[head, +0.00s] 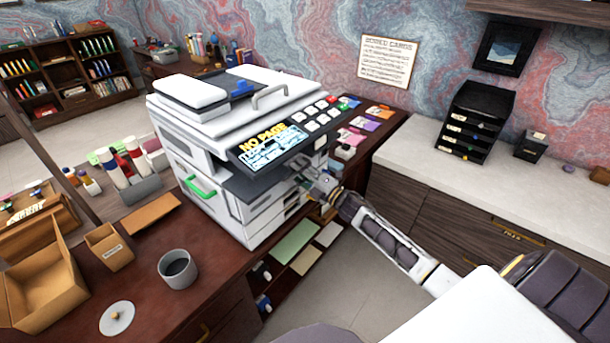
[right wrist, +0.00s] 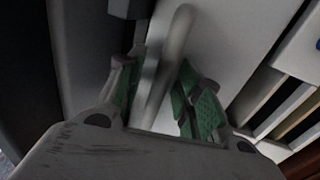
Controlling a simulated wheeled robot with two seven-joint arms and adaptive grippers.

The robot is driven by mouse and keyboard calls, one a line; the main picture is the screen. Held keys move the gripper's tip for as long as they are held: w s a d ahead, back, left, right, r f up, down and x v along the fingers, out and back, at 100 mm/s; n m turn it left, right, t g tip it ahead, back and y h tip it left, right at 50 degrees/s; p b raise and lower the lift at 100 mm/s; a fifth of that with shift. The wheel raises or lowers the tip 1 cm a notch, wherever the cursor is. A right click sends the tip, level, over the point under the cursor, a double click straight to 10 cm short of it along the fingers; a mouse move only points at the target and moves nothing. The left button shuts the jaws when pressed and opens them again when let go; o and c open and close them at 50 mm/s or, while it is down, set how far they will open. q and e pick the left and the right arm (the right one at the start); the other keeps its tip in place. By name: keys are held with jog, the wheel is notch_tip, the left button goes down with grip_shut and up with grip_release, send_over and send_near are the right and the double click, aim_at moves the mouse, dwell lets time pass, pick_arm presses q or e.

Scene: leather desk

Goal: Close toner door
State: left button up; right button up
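The white printer (head: 215,150) stands on the dark red desk, with its tilted control panel (head: 290,135) showing "NO PAPER" and more text. My right gripper (head: 322,183) is at the printer's right side, just below the control panel. In the right wrist view my right gripper (right wrist: 160,98) has its green-padded fingers apart, one on each side of a pale grey bar handle (right wrist: 176,45). A pale panel (right wrist: 222,50) lies behind the handle; I cannot tell surely whether it is the toner door. In the head view the panel and arm hide this area. My left gripper is out of view.
A grey cup (head: 177,268), a small cardboard box (head: 108,246) and a white disc (head: 117,318) are on the desk in front. A green handle (head: 200,187) is on the printer's front. A white counter (head: 440,150) runs along the right wall, with open floor before it.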

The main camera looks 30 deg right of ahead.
jog(key=v, duration=1.2)
dwell(0.6)
jog(key=shift+d, duration=0.1)
jog(key=shift+m, duration=0.3)
dwell(0.4)
